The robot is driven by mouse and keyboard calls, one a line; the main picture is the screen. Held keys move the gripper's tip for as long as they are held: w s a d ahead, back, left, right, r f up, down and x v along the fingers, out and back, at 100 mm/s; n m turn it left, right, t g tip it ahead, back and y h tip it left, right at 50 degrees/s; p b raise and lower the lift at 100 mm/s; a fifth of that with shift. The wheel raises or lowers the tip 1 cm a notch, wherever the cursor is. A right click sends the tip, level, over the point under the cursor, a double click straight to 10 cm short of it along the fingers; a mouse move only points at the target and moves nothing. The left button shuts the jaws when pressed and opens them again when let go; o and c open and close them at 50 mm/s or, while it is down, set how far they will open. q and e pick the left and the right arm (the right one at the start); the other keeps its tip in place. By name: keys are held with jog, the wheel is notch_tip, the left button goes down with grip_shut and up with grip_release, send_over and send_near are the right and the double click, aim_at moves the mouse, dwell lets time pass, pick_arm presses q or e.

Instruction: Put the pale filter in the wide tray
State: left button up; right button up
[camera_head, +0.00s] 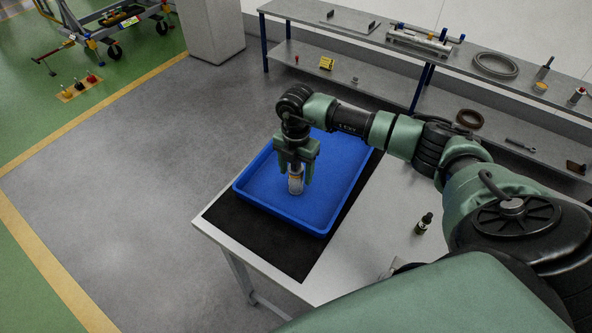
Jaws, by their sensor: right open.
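The pale filter (296,184) is a small whitish cylinder with an orange-brown band near its top. It is upright over the floor of the wide blue tray (250,199), left of the tray's middle. I cannot tell for sure whether its base touches the tray floor. My right gripper (295,178) points down with its fingers on either side of the filter and is open around it. The fingers partly hide the filter's top. My left gripper is not in view.
The tray stands on a black mat (270,244) on a white table (360,240). A small dark bottle (424,223) stands on the table to the right. A grey shelf (390,85) with several parts runs behind. The tray's right part is empty.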

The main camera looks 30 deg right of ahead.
jog(key=shift+r, duration=0.35)
notch_tip(320, 180, up, 11)
jog(key=b, duration=0.4)
jog(key=shift+f, duration=0.2)
jog(key=shift+r, duration=0.5)
